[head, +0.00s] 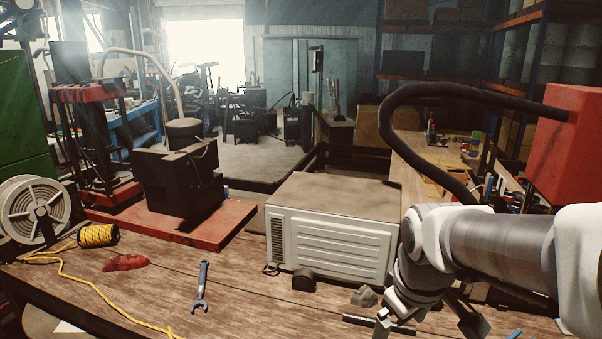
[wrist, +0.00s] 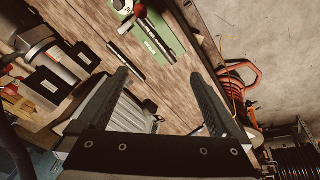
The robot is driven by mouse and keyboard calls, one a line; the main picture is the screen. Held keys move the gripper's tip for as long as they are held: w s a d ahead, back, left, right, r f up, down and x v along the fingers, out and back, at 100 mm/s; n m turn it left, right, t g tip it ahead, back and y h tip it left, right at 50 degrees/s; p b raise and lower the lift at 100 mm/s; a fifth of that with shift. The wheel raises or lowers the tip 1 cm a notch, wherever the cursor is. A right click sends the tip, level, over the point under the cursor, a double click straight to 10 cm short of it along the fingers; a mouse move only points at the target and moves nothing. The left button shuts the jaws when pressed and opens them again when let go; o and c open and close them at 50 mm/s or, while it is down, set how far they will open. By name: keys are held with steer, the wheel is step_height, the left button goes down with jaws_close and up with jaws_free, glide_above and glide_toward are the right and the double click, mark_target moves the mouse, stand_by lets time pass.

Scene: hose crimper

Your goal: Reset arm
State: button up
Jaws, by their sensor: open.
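My arm reaches in from the right of the head view, over the right side of the wooden workbench (head: 165,285). In the wrist view, the two dark fingers of my gripper (wrist: 158,74) are spread apart with nothing held between them. In the head view the gripper is only partly visible, low at the right and beside the pale vented box unit (head: 335,235). Bench wood shows beyond the fingers in the wrist view. Contact with the bench cannot be told.
A blue-grey wrench (head: 201,286), red cloth (head: 125,262) and yellow cord spool (head: 98,235) lie left on the bench. A black machine (head: 178,180) stands on a red base. A black hose (head: 385,135) arches to a red box (head: 565,150).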

steer(key=s+a+r+m+t, duration=0.1)
steer(key=s+r+m, duration=0.3)
steer(key=s, duration=0.5)
steer(key=shift+s+a+m+t+y+b, duration=0.3)
steer(key=shift+a+m+t+b, duration=0.25)
steer(key=shift+m, duration=0.45)
steer(key=shift+d, duration=0.1)
